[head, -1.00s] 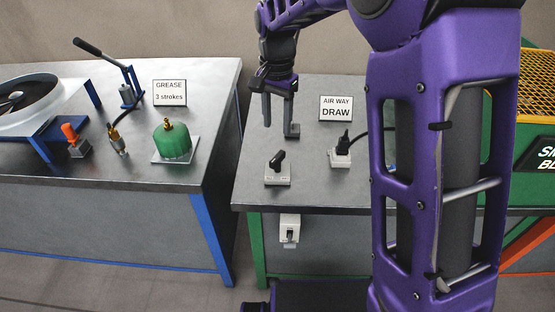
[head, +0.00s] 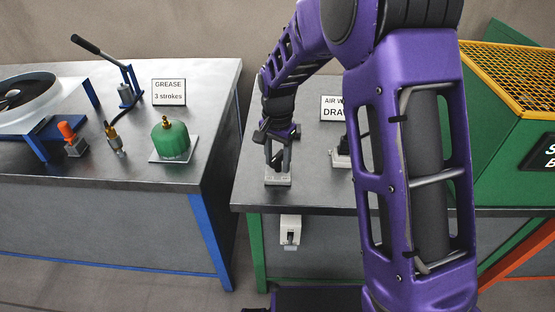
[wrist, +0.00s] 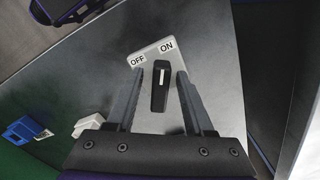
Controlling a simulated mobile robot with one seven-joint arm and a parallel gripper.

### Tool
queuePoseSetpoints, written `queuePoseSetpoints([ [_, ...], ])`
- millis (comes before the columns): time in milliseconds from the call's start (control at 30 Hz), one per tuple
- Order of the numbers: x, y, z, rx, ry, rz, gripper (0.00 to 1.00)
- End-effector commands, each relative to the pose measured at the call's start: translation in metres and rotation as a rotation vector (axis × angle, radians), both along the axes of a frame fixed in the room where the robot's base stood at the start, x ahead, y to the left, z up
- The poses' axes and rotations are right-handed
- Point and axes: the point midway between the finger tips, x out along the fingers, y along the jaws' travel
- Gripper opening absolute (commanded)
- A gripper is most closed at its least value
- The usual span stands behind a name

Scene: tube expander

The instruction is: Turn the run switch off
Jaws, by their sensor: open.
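The run switch is a light grey plate (head: 278,178) with a black knob on the right table, near its front left corner. In the wrist view the plate (wrist: 150,58) carries an OFF label (wrist: 137,61) on the left and an ON label (wrist: 167,47) on the right. The black knob (wrist: 159,88) has a white mark and points upward, slightly right, towards the ON side. My gripper (head: 277,164) is over the switch. In the wrist view its fingers (wrist: 160,84) are open, one on each side of the knob, with small gaps; contact is not clear.
A black plug in a white socket (head: 342,158) stands right of the switch, partly behind my arm, near the AIR WAY sign (head: 332,108). A grey box with a lever (head: 290,232) hangs below the table edge. The left table holds a green canister (head: 170,140).

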Motion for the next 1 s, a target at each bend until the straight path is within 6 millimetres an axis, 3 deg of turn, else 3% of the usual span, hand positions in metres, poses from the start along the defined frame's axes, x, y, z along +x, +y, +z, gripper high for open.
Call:
queuePoseSetpoints([
  [67,0.0000,0.0000,0.0001,0.000,0.000,0.000,0.51],
  [300,0.0001,0.0001,0.0003,0.000,0.000,0.000,0.07],
  [367,0.0001,0.0001,0.0003,0.000,0.000,0.000,0.00],
  [733,0.0001,-0.0001,0.0007,0.000,0.000,0.012,0.00],
  [1000,0.0000,-0.0002,0.0016,0.000,0.000,0.126,0.00],
])
